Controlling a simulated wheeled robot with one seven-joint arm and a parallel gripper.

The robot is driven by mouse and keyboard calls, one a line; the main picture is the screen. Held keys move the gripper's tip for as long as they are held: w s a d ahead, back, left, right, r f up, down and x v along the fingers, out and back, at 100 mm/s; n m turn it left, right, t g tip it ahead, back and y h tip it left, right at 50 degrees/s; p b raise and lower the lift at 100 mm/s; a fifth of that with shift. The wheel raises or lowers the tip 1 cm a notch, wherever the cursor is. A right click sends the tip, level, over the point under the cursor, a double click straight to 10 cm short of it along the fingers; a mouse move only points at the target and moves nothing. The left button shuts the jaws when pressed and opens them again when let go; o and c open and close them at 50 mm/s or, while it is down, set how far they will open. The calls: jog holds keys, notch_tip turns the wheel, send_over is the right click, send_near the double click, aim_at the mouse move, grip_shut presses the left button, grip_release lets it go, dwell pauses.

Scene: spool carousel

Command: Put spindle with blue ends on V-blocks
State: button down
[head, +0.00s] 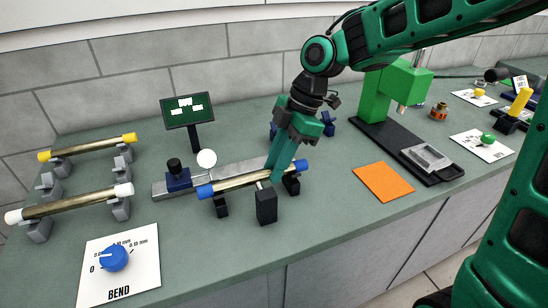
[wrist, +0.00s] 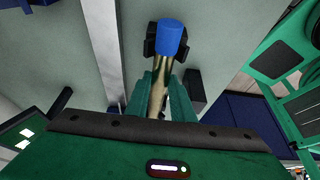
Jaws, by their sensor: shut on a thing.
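The spindle with blue ends (head: 236,183) is a brass-coloured rod with a blue cap at each end. My gripper (head: 268,180) is shut on it, right of its middle, with the fingers pointing down. The rod lies about level over black V-blocks (head: 221,207), one near its left end and another (head: 291,185) near its right end. I cannot tell whether it touches them. In the wrist view the rod (wrist: 158,92) runs between my fingertips (wrist: 160,85), and its blue cap (wrist: 172,38) lies in front of a black block (wrist: 151,42).
A yellow-ended spindle (head: 88,147) and a white-ended spindle (head: 70,204) rest on grey V-blocks at left. A dial gauge (head: 206,158), a black block (head: 266,207) and a small screen (head: 187,110) stand close by. A green press (head: 388,95) and orange mat (head: 384,182) are at right.

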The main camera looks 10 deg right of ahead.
jog(key=c, duration=1.5)
grip_release()
jog(key=shift+c, duration=0.2)
jog(key=v, duration=1.2)
jog(key=s+d+f+m+t+h, duration=0.1)
jog(key=s+d+f+m, duration=0.25)
jog(key=d+m, duration=0.55)
jog(key=s+d+f+m+t+h, duration=0.1)
jog(key=s+d+f+m+h, duration=0.2)
jog(key=d+m, duration=0.65)
jog(key=s+d+f+m, duration=0.3)
jog(key=s+d+m, duration=0.1)
jog(key=s+d, duration=0.2)
jog(key=s+d+f+m+g, duration=0.1)
jog(key=s+d+f+m, duration=0.2)
jog(key=s, duration=0.6)
jog(key=d+m, duration=0.2)
jog(key=d, duration=0.1)
jog(key=shift+s, duration=0.3)
